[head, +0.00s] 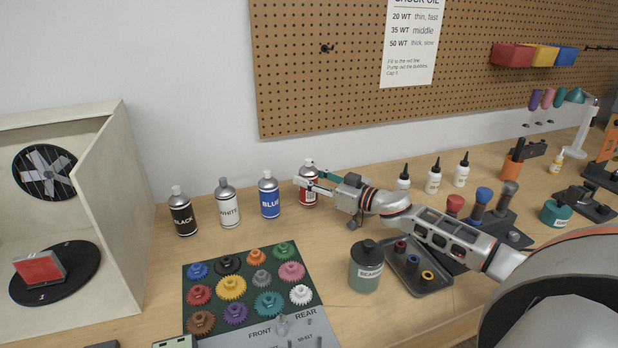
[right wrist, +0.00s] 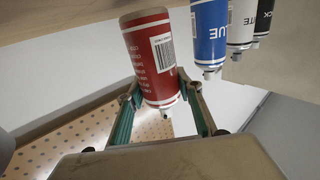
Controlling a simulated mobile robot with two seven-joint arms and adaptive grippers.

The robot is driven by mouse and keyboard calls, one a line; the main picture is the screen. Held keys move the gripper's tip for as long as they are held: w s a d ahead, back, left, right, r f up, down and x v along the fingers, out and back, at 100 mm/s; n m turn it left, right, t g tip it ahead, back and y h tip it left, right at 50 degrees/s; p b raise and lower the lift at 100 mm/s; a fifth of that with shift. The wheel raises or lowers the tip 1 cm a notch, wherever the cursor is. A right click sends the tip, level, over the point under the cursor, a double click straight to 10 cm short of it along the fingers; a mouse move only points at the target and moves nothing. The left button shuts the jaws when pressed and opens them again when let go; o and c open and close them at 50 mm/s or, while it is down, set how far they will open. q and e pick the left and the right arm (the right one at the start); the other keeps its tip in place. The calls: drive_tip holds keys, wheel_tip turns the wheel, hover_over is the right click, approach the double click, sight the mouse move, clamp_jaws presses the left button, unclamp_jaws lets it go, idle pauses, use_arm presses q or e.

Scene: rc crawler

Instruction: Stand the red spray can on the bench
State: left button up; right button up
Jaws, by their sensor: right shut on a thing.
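The red spray can (head: 308,194) is upright at the right end of a row of spray cans on the bench (head: 370,172). My right gripper (head: 314,182) reaches it from the right and is shut on its upper part. In the right wrist view the red can (right wrist: 151,58) shows upside down between the two green-sided fingers (right wrist: 158,108), nozzle toward the palm. Its base looks at or very near bench level; I cannot tell if it touches. My left gripper is not in view.
The blue can (head: 269,198) stands just left of the red one, then the white (head: 228,207) and black (head: 181,216) cans. A gear board (head: 192,262) lies in front. A bearing jar (head: 365,270) and a dark tray (head: 432,283) sit below my right arm.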

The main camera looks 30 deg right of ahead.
sight(316, 180)
drive_tip(key=o, duration=1.2)
drive_tip(key=shift+s+a+f, duration=0.15)
drive_tip(key=shift+f, duration=0.75)
drive_tip(key=shift+o, duration=0.6)
drive_tip(key=shift+r, duration=0.4)
drive_tip(key=shift+f, duration=0.1)
drive_tip(key=v, duration=0.5)
drive_tip(key=shift+s+d+r, duration=0.25)
drive_tip(key=shift+d+r, duration=0.05)
drive_tip(key=shift+r, duration=0.05)
drive_tip(key=shift+s+d+r, duration=0.25)
drive_tip(key=shift+s+d, duration=0.05)
drive_tip(key=shift+s, duration=0.4)
drive_tip(key=shift+r, duration=0.2)
